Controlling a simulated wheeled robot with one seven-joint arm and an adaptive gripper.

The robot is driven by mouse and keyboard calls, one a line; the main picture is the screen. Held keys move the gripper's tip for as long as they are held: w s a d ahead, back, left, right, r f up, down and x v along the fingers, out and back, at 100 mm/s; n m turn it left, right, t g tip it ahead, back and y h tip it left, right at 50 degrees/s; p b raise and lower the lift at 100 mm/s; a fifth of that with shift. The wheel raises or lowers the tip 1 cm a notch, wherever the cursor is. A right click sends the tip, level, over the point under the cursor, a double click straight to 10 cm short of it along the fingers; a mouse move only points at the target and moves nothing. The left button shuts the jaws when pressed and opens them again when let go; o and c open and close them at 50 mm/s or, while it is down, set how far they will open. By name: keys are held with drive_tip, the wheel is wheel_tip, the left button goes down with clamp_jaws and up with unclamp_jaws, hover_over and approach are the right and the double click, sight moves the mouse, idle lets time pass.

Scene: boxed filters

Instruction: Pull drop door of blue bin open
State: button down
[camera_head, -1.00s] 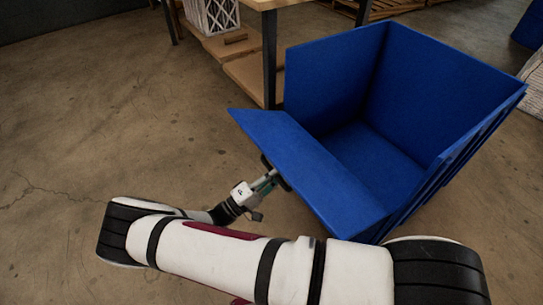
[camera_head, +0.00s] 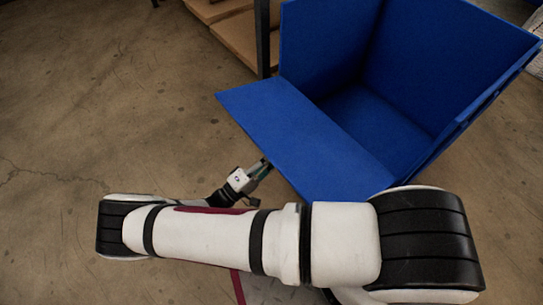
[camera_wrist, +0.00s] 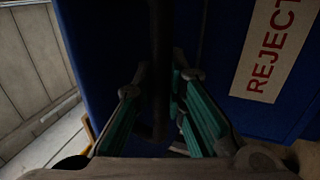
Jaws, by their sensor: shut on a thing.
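The blue bin (camera_head: 440,62) stands at the right in the head view, with its inside empty. Its drop door (camera_head: 300,132) is hinged outward and leans down toward my arm, partly or mostly lowered. My gripper (camera_head: 262,168) is at the door's outer side, its fingertips partly hidden under the door's edge. In the wrist view, my gripper's green-padded fingers (camera_wrist: 160,92) are closed around a dark bar, apparently the door handle (camera_wrist: 160,45), in front of the blue panel (camera_wrist: 105,50). A cream label (camera_wrist: 268,50) reading REJECT is on that panel.
A workbench leg (camera_head: 262,40) and wooden lower shelf (camera_head: 232,32) stand close behind the bin's left side. The concrete floor (camera_head: 100,90) at the left is clear. A pale object (camera_head: 538,65) is at the far right edge.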

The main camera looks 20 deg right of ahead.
drive_tip(key=c, duration=1.6)
unclamp_jaws()
drive_tip(key=shift+a, duration=0.1)
drive_tip(key=shift+a, duration=0.1)
drive_tip(key=v, duration=1.2)
